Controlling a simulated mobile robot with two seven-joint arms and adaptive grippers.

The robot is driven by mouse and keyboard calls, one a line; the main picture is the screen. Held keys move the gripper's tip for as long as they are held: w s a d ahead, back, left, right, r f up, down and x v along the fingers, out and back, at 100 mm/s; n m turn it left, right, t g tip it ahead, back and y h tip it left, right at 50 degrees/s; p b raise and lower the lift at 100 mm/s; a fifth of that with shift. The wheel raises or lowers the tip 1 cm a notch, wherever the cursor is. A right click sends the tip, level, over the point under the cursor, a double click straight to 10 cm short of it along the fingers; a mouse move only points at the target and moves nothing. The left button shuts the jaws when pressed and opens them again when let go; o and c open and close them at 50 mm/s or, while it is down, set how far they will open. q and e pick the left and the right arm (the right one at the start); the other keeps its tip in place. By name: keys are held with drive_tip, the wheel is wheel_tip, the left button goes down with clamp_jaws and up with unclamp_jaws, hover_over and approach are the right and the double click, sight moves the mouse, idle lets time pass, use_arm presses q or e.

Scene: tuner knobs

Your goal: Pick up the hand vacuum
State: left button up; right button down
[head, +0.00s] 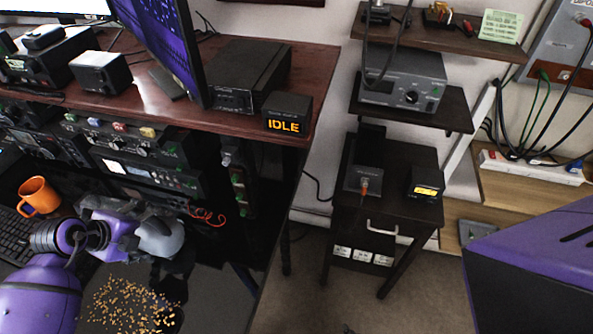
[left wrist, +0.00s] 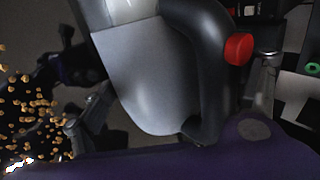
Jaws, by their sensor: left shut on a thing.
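The hand vacuum (head: 160,240) shows at the lower left of the head view as a rounded grey body over the dark desk. In the left wrist view it is large and close, with a pale grey body (left wrist: 150,80), a dark curved handle (left wrist: 208,75) and a red button (left wrist: 238,49). My left gripper (head: 128,214) is shut on the vacuum; its fingers show on either side of it in the left wrist view. The gripper and arm partly hide the vacuum in the head view. I cannot tell whether the vacuum touches the desk. My right gripper is not in view.
Scattered tan crumbs (head: 130,305) lie on the desk in front of the vacuum. An orange mug (head: 39,197) and a keyboard (head: 10,235) are to its left. Rack equipment (head: 150,175) stands behind it. Open floor (head: 420,290) lies to the right.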

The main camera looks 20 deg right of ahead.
use_arm(q)
drive_tip(key=shift+s+a+f, duration=0.1)
drive_tip(key=shift+f, duration=0.05)
drive_tip(key=c, duration=0.9)
drive_tip(key=shift+c, duration=0.5)
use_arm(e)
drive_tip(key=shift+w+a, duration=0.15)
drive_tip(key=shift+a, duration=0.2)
use_arm(q)
drive_tip(key=shift+r, duration=0.3)
